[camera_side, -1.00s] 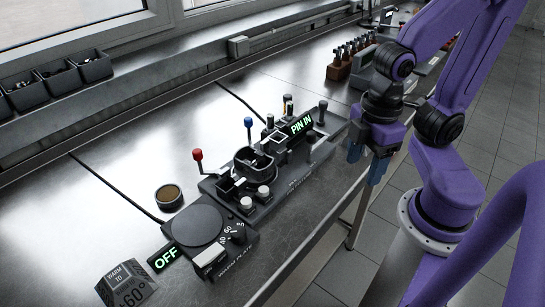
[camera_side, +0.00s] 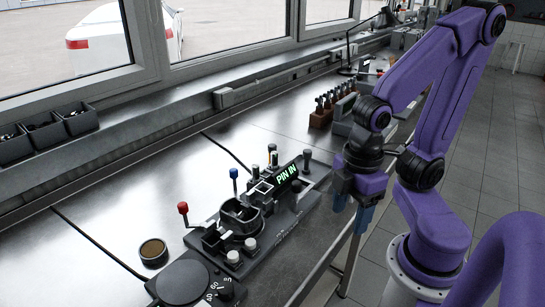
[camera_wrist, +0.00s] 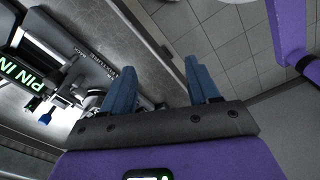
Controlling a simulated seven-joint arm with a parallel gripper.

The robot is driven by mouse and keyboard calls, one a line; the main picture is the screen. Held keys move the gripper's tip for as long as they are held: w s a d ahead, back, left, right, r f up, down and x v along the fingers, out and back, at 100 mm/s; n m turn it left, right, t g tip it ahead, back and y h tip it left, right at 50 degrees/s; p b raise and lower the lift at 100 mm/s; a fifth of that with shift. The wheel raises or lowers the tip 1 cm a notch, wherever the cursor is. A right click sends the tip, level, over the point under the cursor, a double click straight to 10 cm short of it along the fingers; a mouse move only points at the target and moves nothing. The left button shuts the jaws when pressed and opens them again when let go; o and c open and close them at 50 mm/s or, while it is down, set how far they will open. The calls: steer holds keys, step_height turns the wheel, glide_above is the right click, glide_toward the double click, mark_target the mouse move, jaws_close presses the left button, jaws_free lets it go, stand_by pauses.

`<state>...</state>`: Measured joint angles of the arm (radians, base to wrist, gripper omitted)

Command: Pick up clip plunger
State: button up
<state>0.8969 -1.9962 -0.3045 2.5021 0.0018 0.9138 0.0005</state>
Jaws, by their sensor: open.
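The black fixture (camera_side: 283,236) on the bench carries several upright plungers, and I cannot tell which is the clip plunger. One has a red knob (camera_side: 183,208), one a blue knob (camera_side: 234,174), and a dark-topped post (camera_side: 306,156) stands at the far right end. Two short pale-topped buttons (camera_side: 233,257) sit at the front. My gripper (camera_side: 351,212) is open and empty, pointing down beyond the bench's front edge, right of the fixture. In the wrist view, its blue fingers (camera_wrist: 160,68) are spread apart, with a blue knob (camera_wrist: 45,118) to their left.
A lit "PIN IN" sign (camera_side: 288,178) stands on the fixture. A round plate unit (camera_side: 182,283) and a small round dish (camera_side: 153,252) lie to the left. A wooden rack (camera_side: 320,115) stands behind, and dark bins (camera_side: 44,135) sit on the sill.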

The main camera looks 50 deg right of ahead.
stand_by(0.4)
steer(key=w+r+n, duration=0.2)
steer(key=w, duration=0.9)
steer(key=w+r+n, duration=0.1)
steer(key=w+r, duration=0.2)
steer(key=w, duration=0.7)
steer(key=r+n+h, duration=0.1)
steer(key=n+h, duration=0.1)
steer(key=n, duration=0.2)
glide_above(272, 145)
steer(key=a, duration=0.3)
steer(key=f, duration=0.4)
steer(key=d+f, duration=0.1)
steer(key=f, duration=0.3)
steer(key=d+f, duration=0.1)
steer(key=f, duration=0.3)
steer(key=shift+w+d, duration=0.15)
steer(key=shift+w, duration=0.05)
steer(key=shift+s+d+f, duration=0.1)
steer(key=shift+d+f, duration=0.1)
steer(key=shift+f, duration=0.65)
steer(key=shift+s+d+f, duration=0.1)
steer(key=shift+d+f, duration=0.05)
steer(key=shift+f, duration=0.65)
steer(key=shift+d+f, duration=0.2)
steer(key=shift+f, duration=0.65)
